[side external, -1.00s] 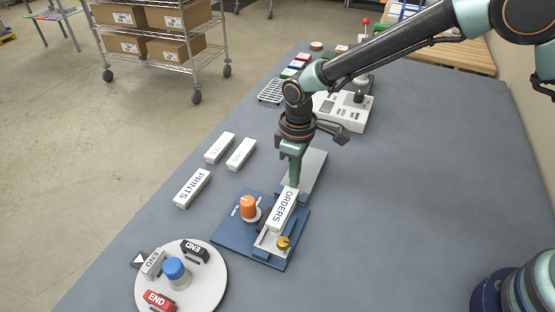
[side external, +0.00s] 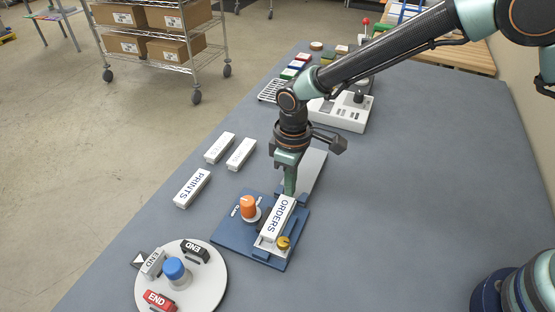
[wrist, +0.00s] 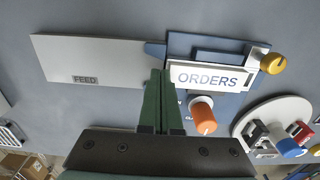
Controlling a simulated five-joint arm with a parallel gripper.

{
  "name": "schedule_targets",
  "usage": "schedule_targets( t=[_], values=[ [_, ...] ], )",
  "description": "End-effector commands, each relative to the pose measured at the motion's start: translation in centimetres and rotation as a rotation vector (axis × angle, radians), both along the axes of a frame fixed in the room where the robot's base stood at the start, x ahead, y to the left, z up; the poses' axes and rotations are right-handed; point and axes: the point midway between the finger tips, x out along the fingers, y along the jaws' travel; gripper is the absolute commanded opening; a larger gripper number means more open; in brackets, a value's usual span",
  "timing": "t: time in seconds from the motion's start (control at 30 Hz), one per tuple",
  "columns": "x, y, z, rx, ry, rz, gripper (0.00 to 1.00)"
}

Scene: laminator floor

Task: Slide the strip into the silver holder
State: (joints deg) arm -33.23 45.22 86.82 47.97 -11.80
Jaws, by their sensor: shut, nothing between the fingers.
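The white strip lettered ORDERS (side external: 278,219) lies along the silver holder (side external: 264,246) on the blue base. In the wrist view the strip (wrist: 212,78) is just right of my fingertips. My gripper (side external: 289,191) is shut and empty, with its tips at the strip's rear end. The fingertips also show in the wrist view (wrist: 160,74), and seem to touch that end. The strip covers most of the holder, so how deep it sits in it is hard to tell.
An orange knob (side external: 249,208) and a brass knob (side external: 283,242) flank the holder. A grey FEED plate (wrist: 95,60) lies behind the fingers. A PRINTS strip (side external: 192,188) and two others lie left. A round plate (side external: 208,288) holds END blocks. The table's right side is clear.

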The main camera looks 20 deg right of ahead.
Motion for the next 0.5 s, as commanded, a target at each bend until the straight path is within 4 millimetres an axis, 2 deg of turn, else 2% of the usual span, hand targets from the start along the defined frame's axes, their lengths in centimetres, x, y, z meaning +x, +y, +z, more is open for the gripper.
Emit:
schedule_targets(
  t=[0.5],
  values=[
    [-0.39, 0.37, 0.01, 0.0, 0.0, 0.001, 0.0]
  ],
)
